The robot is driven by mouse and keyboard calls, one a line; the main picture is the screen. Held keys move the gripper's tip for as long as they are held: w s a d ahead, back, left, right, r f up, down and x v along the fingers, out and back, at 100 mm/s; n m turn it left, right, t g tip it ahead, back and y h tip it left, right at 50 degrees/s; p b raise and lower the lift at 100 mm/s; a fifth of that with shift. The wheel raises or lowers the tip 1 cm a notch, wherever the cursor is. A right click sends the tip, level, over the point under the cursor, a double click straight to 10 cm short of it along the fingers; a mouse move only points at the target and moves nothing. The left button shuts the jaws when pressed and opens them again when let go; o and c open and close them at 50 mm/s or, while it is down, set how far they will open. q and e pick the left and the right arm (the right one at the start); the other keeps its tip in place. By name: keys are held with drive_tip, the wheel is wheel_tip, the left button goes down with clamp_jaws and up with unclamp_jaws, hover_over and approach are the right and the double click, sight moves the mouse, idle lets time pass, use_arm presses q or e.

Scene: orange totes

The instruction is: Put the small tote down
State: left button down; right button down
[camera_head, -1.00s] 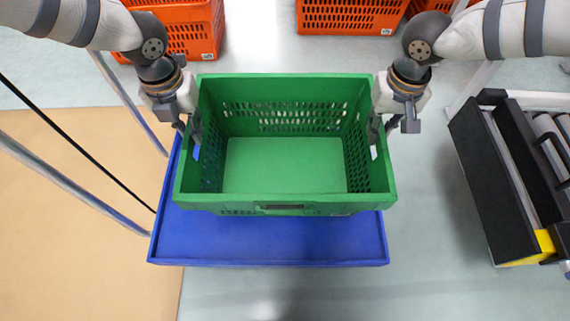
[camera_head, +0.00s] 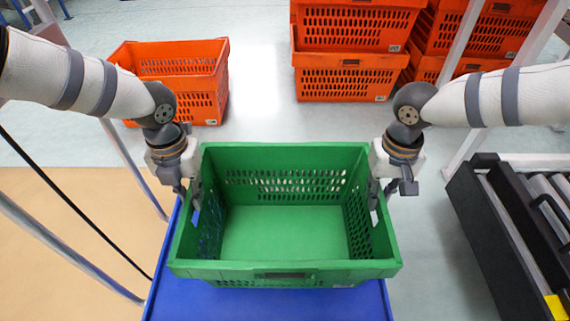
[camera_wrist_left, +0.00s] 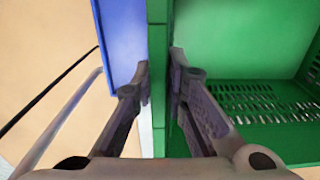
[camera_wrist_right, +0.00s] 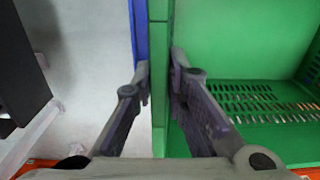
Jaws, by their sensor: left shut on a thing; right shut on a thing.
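The small tote is a green, empty, open crate (camera_head: 285,268) in the middle of the head view, level, over a blue surface (camera_head: 270,303). I cannot tell whether it touches that surface. My left gripper (camera_head: 192,192) is shut on its left side wall, one finger inside and one outside; the wall shows between the fingers in the left wrist view (camera_wrist_left: 158,85). My right gripper (camera_head: 380,192) is shut on its right side wall in the same way; the right wrist view (camera_wrist_right: 160,85) shows this wall too.
An orange tote (camera_head: 175,62) stands on the floor at the back left. Stacked orange totes (camera_head: 345,82) stand at the back, with more at the back right. A black-framed roller conveyor (camera_head: 490,235) is at the right. Pale metal posts (camera_head: 75,245) rise at the left.

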use_arm(q)
drive_tip(key=shift+r, duration=0.1)
use_arm(e)
drive_tip(key=shift+d, duration=0.1)
